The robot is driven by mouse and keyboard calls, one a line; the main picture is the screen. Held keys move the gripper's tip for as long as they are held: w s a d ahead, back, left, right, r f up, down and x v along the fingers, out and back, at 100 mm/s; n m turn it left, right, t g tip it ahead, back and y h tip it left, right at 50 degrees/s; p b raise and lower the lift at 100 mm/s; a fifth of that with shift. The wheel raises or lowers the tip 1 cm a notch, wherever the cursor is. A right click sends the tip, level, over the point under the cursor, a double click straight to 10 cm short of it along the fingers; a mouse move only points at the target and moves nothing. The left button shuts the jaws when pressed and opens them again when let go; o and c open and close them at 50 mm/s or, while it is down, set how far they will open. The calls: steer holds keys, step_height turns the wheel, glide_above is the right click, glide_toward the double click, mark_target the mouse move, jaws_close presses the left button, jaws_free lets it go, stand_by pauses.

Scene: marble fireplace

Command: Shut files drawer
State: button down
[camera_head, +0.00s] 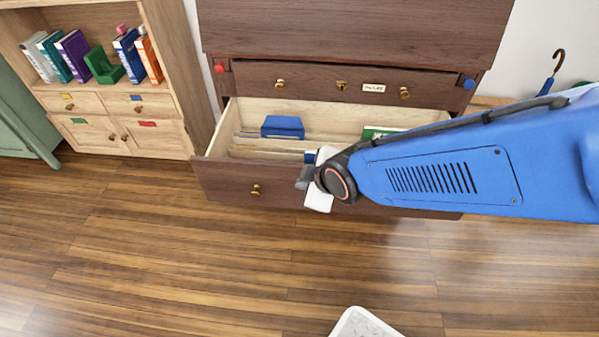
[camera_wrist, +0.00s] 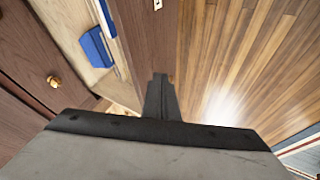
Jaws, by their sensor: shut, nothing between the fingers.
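The files drawer (camera_head: 225,180) is the low, wide drawer of the dark wood cabinet, and it is pulled out. Inside are a blue file box (camera_head: 283,126) and a green item (camera_head: 378,132). One brass knob (camera_head: 256,190) shows on its front; my arm hides the right part. My gripper (camera_head: 303,179) is shut and empty at the middle of the drawer front. In the wrist view its closed fingers (camera_wrist: 160,84) overlap the drawer front (camera_wrist: 143,38); I cannot tell if they touch it.
The drawer above (camera_head: 315,84) is closed. A light wood bookshelf (camera_head: 172,75) with several books stands at the left. A white basket (camera_head: 365,322) sits on the floor at the bottom. The wood floor (camera_head: 180,260) before the drawer is otherwise clear. An umbrella (camera_head: 548,82) is at the right.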

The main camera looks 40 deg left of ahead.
mark_target(293, 174)
steer(key=shift+w+a+f, duration=0.85)
steer(key=shift+w+a, duration=0.25)
steer(key=shift+w+a+f, duration=0.8)
steer(key=shift+w+a, duration=0.25)
steer(key=shift+a, duration=0.05)
steer(key=shift+w+a, duration=0.1)
steer(key=w+a, duration=0.7)
steer(key=w, duration=0.5)
steer(key=w+a, duration=0.8)
steer(key=w, duration=0.5)
steer(key=shift+w+a, duration=0.3)
steer(key=shift+w+r, duration=0.1)
steer(key=shift+r, duration=0.1)
